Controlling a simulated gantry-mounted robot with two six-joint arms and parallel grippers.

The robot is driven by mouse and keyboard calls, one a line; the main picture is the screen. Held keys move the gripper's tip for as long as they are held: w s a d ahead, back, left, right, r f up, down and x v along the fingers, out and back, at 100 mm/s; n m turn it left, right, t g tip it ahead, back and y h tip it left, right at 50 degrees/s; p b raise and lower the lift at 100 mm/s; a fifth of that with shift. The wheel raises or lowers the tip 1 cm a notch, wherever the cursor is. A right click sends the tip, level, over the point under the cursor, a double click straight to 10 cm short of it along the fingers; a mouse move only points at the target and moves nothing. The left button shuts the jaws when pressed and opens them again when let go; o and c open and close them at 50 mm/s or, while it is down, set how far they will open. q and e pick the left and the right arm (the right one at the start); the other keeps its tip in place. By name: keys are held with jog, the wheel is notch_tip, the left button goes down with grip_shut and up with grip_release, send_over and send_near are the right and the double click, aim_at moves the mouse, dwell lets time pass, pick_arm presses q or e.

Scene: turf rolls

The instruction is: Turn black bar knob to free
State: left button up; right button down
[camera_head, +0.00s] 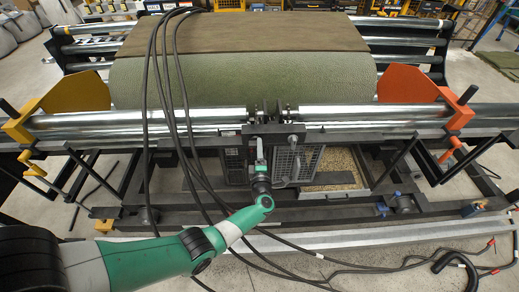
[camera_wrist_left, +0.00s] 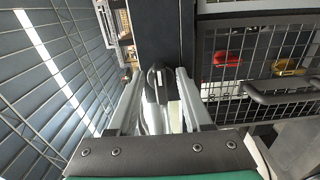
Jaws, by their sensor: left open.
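My left gripper (camera_head: 260,152) reaches from below to the middle of the machine frame in the head view, in front of the black panel between two mesh doors. In the left wrist view its two grey fingers (camera_wrist_left: 158,78) stand apart, one on each side of a dark rounded piece that looks like the black bar knob (camera_wrist_left: 156,88). I cannot tell whether either finger touches it. In the head view my gripper hides the knob. My right gripper is not in view.
A mesh door (camera_head: 300,161) with a grey handle (camera_wrist_left: 285,97) is right of the gripper. The turf roll (camera_head: 240,75) lies behind, between a yellow (camera_head: 78,92) and an orange side plate (camera_head: 412,84).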

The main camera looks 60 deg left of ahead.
pick_arm(q)
jog(key=p+v, duration=0.2)
jog(key=v, duration=0.9)
jog(key=shift+s+d+p, duration=0.2)
jog(key=shift+d+p, duration=0.1)
jog(key=shift+r, duration=0.1)
